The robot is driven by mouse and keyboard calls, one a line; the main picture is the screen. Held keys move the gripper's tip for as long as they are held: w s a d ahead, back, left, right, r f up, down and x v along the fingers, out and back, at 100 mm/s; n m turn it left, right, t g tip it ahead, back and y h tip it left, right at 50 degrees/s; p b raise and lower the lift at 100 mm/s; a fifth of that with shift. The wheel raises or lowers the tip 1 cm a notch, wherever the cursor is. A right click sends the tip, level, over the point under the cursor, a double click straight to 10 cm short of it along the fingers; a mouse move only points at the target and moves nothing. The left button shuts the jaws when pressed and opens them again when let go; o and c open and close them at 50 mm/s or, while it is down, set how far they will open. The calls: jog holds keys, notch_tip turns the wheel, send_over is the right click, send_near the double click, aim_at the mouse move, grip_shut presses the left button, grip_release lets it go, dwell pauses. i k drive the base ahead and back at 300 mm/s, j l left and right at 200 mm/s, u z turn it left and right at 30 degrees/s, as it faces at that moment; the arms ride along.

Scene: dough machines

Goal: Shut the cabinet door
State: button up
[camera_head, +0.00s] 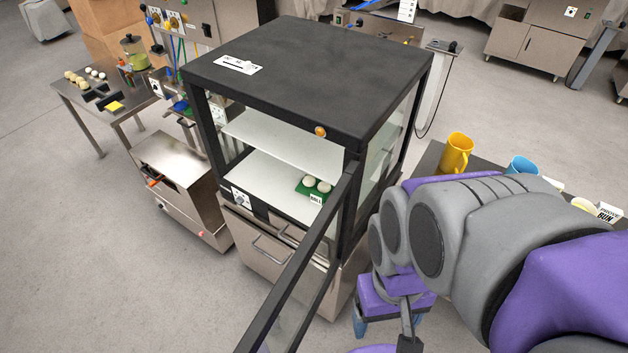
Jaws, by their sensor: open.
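The cabinet (305,70) stands in the middle, with a black top, glass sides and an open front. Its door (300,265), a black frame with a glass pane, is swung wide open from the cabinet's right front edge. It runs toward me and out of the bottom of the view. My gripper (388,322) hangs right of the door, low beside the cabinet's right front corner. Its blue fingertips are apart and nothing shows between them. It looks clear of the door, though the distance is hard to judge. My arm hides part of the area behind it.
A green tray (302,188) with white dough balls sits on a shelf inside the cabinet. A table at right holds a yellow jug (455,155) and a blue cup (522,166). A steel machine (180,180) stands left of the cabinet. The floor at lower left is clear.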

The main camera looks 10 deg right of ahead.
aim_at(324, 242)
jog(key=k+j+u, duration=0.15)
jog(key=k+j, duration=0.4)
jog(key=j, duration=0.15)
jog(key=k+j+z, duration=0.3)
jog(key=k+j, duration=0.45)
jog(key=k+z, duration=0.1)
jog(key=k, duration=0.15)
